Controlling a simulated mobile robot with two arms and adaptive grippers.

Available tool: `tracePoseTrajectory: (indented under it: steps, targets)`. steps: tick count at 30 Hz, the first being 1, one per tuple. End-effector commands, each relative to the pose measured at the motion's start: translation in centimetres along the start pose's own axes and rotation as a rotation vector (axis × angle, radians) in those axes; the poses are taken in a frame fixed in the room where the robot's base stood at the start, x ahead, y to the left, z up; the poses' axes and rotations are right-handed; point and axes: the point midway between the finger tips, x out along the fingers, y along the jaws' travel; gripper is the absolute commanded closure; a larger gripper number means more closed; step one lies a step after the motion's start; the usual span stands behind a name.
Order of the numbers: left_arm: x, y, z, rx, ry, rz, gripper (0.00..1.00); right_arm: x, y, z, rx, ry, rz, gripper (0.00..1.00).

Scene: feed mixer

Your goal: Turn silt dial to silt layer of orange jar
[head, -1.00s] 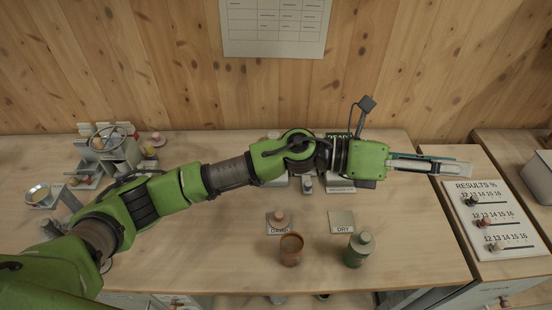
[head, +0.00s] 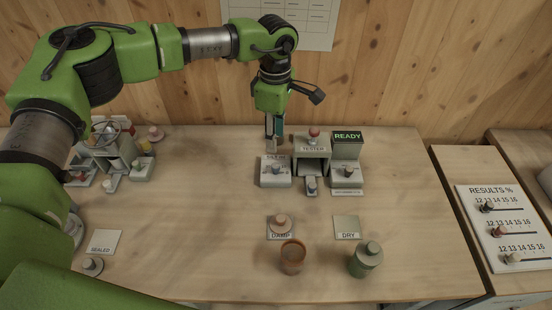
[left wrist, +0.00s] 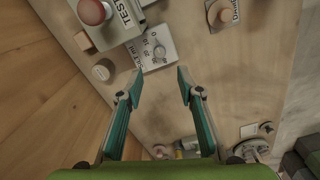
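The silt dial (head: 275,170) is a pale plate with a numbered scale and a grey knob, toward the back middle of the bench. It also shows in the left wrist view (left wrist: 158,52), just beyond my fingertips. My left gripper (head: 273,143) points down at the back edge of the dial plate. In the left wrist view its green fingers (left wrist: 159,73) stand apart with nothing between them. I cannot tell its exact height above the bench. The orange jar (head: 292,258) stands open-topped at the front middle; its layers are too small to read. My right gripper is out of view.
A tester (head: 311,150) with a red button stands right of the dial, beside a box whose display (head: 347,136) reads READY. A green jar (head: 365,260) stands at the front right. A results board (head: 500,228) with sliders lies at far right.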

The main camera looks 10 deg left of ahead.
Motion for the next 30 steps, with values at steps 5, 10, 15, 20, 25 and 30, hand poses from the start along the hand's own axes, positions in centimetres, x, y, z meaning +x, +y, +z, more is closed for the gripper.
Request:
tracePoseTrajectory:
  steps: [5,10,15,20,25,30]
  targets:
    - [3.7,-0.1,0.1,0.001,0.000,-0.005,0.66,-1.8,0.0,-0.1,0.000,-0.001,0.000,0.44]
    - [7.1,-0.1,0.1,0.000,-0.001,-0.003,0.66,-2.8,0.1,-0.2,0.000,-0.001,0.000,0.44]
    - [9.4,-0.1,0.2,-0.001,-0.003,-0.001,0.66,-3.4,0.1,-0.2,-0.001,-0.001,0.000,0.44]
    - [10.4,0.0,0.1,0.000,-0.002,0.000,0.66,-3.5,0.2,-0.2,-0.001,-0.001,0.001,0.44]
    - [10.5,0.0,0.2,0.000,-0.003,0.001,0.66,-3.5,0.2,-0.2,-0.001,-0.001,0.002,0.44]
    - [10.5,0.0,0.2,0.000,-0.003,0.001,0.84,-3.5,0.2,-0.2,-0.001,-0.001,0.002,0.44]
